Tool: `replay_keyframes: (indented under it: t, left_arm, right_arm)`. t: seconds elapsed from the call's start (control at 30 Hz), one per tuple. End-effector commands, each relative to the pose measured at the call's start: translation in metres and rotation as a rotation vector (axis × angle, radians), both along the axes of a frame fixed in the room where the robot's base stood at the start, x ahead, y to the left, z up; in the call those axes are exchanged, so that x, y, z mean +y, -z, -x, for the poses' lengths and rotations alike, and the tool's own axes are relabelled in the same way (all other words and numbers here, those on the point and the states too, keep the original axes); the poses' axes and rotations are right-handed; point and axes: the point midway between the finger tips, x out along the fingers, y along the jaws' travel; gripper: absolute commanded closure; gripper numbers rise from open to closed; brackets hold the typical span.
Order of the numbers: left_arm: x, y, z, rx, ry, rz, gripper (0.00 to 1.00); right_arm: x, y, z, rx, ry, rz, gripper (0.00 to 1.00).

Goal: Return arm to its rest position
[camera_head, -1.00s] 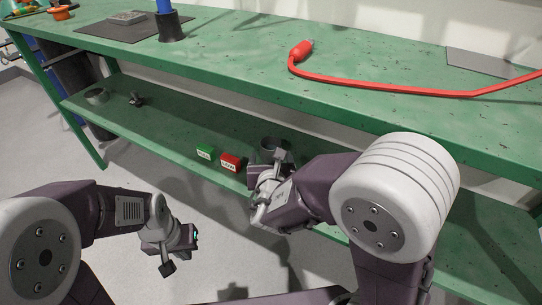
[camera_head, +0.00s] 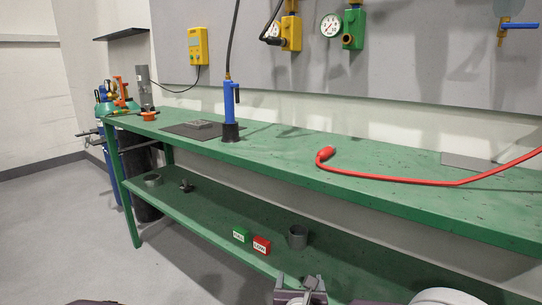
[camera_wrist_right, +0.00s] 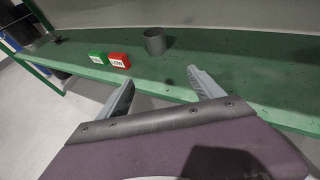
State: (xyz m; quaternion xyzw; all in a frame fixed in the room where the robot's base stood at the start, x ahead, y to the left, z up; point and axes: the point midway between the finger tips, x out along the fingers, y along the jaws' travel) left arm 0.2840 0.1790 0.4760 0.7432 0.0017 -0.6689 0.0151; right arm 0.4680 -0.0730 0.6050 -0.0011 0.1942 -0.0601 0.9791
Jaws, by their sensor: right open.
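My right gripper (camera_head: 302,290) shows at the bottom edge of the head view, in front of the lower shelf. In the right wrist view its two grey fingers (camera_wrist_right: 160,90) are spread apart with nothing between them. Part of my right arm shows at the bottom right of the head view. My left gripper is not in view; only a dark piece of my body shows at the bottom left.
The green bench (camera_head: 400,190) has a lower shelf (camera_head: 205,215) holding a green block (camera_head: 241,234), a red block (camera_head: 262,245) and a grey cup (camera_head: 298,237). A red hose (camera_head: 400,178) and a blue tool (camera_head: 230,105) are on the bench top. Open floor lies left.

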Motion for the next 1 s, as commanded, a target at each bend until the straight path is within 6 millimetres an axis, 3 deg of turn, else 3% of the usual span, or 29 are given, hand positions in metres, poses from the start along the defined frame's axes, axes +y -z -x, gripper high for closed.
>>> replay_keyframes:
  t: [0.27,0.43,0.57,0.7,0.77,0.83,0.9,1.0]
  left_arm:
    - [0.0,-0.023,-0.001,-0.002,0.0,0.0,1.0]
    - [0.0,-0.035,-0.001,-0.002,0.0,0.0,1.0]
    - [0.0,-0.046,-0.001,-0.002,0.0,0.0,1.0]
    - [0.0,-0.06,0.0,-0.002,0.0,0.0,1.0]
    - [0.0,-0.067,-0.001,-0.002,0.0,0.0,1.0]
    - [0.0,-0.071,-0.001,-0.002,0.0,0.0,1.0]
    - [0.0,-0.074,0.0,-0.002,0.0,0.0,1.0]
    - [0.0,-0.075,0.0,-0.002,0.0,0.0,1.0]
  right_arm:
    - [-0.068,-0.031,-0.01,-0.016,0.174,-0.023,0.24]
    - [-0.129,-0.035,0.005,0.015,0.397,-0.1,0.24]
    - [-0.18,-0.027,0.036,0.06,0.657,-0.236,0.24]
    - [-0.223,-0.006,0.099,0.109,1.075,-0.514,0.24]
    - [-0.227,0.007,0.132,0.118,1.294,-0.684,0.24]
    - [-0.218,0.022,0.163,0.112,1.541,-0.896,0.24]
    - [-0.201,0.034,0.182,0.092,1.751,-1.09,0.24]
    - [-0.171,0.045,0.195,0.05,1.994,-1.332,0.24]
